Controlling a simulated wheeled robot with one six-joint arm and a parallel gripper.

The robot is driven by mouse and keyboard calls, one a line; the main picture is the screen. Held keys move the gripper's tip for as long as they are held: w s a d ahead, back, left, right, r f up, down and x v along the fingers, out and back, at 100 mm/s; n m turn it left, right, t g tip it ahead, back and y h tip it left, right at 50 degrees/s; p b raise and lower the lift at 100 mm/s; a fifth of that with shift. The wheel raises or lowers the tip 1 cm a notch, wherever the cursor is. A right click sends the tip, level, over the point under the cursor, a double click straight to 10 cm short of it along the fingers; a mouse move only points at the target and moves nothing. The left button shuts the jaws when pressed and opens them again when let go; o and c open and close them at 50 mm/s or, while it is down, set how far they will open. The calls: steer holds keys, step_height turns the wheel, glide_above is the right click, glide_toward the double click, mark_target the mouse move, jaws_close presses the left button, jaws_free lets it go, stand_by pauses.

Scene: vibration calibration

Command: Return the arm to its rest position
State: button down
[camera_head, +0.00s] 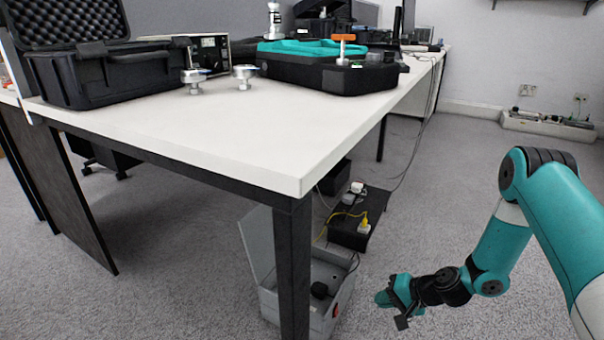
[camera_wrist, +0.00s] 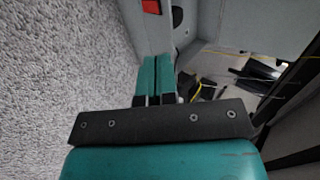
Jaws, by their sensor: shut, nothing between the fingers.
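My arm, teal with black joints, comes in from the right edge of the head view and bends down to my gripper (camera_head: 403,322), which hangs low over the carpet to the right of the table's front leg. In the wrist view my gripper (camera_wrist: 155,75) shows two teal fingers lying side by side, shut with nothing between them. It is apart from the table and near the open grey case (camera_head: 330,322) on the floor. The same grey case, with a red part, shows beyond the fingertips in the wrist view (camera_wrist: 205,15).
The white table (camera_head: 240,135) carries an open black foam-lined case (camera_head: 110,75), metal pieces (camera_head: 244,76) and a black tray with teal insert (camera_head: 320,75). A power box with yellow cable (camera_head: 352,228) is under the table.

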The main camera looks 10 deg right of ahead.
steer(key=s+a+r+n+g+p, duration=0.1)
steer(key=s+a+r+n+p, duration=0.2)
steer(key=r, duration=0.7)
steer(key=s+a+r+n+g, duration=0.15)
steer(key=a+r, duration=0.25)
steer(key=r, duration=0.6)
steer(key=s+a+r+n+g+p, duration=0.15)
steer(key=a+r+n, duration=0.25)
steer(key=r, duration=0.5)
steer(key=s+a+r+n+g+h+p, duration=0.2)
steer(key=s+r+n+h+p, duration=0.3)
steer(key=s+r, duration=1.4)
step_height(320, 180, up, 36)
steer(key=s+y+p, duration=0.1)
steer(key=p, duration=3.6)
steer(key=shift+d+r, duration=0.15)
steer(key=shift+r, duration=0.05)
steer(key=shift+n, duration=0.25)
